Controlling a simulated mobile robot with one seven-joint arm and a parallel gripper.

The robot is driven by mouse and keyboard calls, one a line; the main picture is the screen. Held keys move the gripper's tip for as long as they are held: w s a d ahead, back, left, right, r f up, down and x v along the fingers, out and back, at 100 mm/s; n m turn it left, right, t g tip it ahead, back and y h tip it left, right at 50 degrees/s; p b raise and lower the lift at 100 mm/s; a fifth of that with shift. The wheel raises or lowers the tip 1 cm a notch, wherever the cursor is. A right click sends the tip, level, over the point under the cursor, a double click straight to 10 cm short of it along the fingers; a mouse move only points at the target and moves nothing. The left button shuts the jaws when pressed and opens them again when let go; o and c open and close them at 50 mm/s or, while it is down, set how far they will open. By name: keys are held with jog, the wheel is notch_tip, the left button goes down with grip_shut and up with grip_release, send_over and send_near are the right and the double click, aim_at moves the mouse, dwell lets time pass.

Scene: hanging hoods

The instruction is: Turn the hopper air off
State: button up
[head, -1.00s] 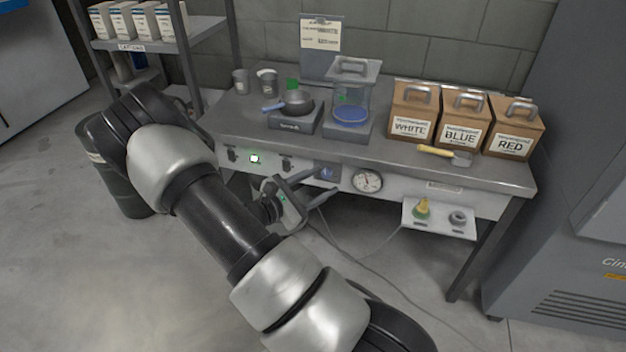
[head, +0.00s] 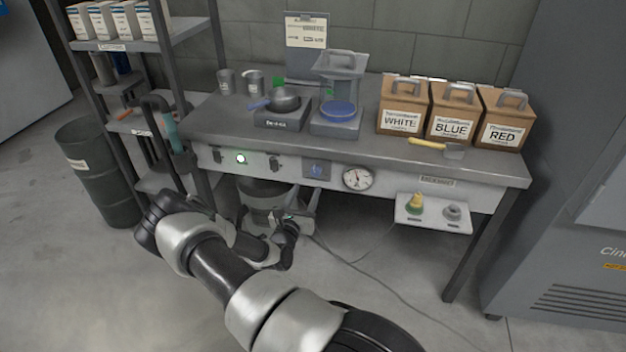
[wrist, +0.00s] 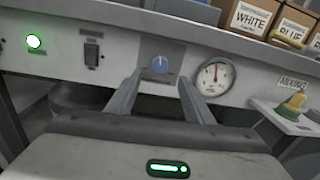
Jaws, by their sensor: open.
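The front panel of the bench carries a blue knob on a dark plate (head: 316,170), just left of a round gauge (head: 357,179). In the wrist view the blue knob (wrist: 160,64) shows between and beyond my fingers, with the gauge (wrist: 214,77) to its right. My gripper (head: 296,202) is open and empty, below and in front of the panel, apart from the knob. It also fills the lower wrist view (wrist: 158,92). A clear hopper with a blue disc (head: 338,108) stands on the bench above. The labels near the knob are too small to read.
A small shelf (head: 440,224) with a yellow-green item juts out at the right. Labelled boxes (head: 452,112) stand on the bench. A dark bin (head: 100,175) and shelving are at left.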

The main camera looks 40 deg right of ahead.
aim_at(315, 173)
jog(key=b+x, duration=0.1)
jog(key=x, duration=0.7)
jog(key=shift+w+d, duration=0.15)
jog(key=c, duration=1)
